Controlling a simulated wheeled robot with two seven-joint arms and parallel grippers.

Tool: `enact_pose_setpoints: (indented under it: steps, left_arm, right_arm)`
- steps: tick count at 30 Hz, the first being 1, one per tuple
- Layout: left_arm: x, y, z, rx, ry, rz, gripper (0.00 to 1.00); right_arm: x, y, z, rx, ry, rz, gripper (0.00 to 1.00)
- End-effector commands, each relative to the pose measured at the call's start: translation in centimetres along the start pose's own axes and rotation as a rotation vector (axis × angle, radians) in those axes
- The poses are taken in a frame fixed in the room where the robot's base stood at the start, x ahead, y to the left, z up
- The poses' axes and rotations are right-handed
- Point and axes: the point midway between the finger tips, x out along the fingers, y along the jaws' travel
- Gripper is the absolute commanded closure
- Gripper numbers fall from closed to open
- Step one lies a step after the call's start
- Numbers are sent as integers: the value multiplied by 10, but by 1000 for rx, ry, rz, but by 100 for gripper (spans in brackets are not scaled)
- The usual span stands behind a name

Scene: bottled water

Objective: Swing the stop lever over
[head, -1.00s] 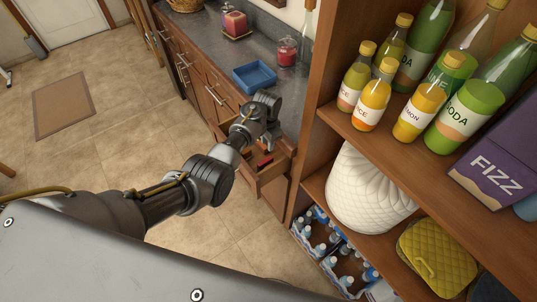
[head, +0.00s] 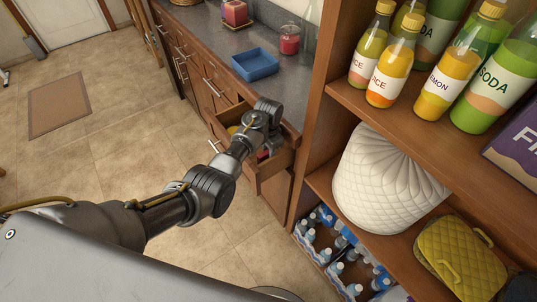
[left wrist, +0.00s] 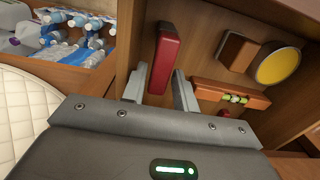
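A red bar (left wrist: 165,58) stands up inside an open wooden drawer; a bit of red also shows in the head view (head: 264,154). It may be the stop lever; I cannot tell for sure. My left gripper (left wrist: 159,80) is over the drawer (head: 272,182), with its two grey fingers apart. In the left wrist view the red bar lies between and beyond the fingertips; I see no clear contact. In the head view my wrist hides the fingers and much of the drawer's inside. My right gripper is not in view.
The drawer also holds a yellow disc (left wrist: 278,66) and a wooden bar with a green vial (left wrist: 232,96). Shelves with bottles (head: 392,68), a white quilted object (head: 385,185) and packs of bottled water (head: 330,250) stand right of the arm. A blue tray (head: 255,65) is on the counter.

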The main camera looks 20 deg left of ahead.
Motion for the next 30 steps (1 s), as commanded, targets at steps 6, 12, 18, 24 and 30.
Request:
enact_pose_setpoints:
  steps: [6, 12, 18, 24, 30]
  left_arm:
    - [0, 0, 0, 0, 0, 0, 71]
    - [0, 0, 0, 0, 0, 0, 93]
    - [0, 0, 0, -3, 0, 0, 100]
    - [-1, -2, 0, -50, 0, 0, 100]
    - [-2, -6, 0, -171, 0, 0, 100]
  right_arm:
    - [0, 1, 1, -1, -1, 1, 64]
    - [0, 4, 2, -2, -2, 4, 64]
    - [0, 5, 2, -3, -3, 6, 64]
    - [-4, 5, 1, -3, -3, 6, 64]
    - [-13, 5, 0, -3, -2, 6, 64]
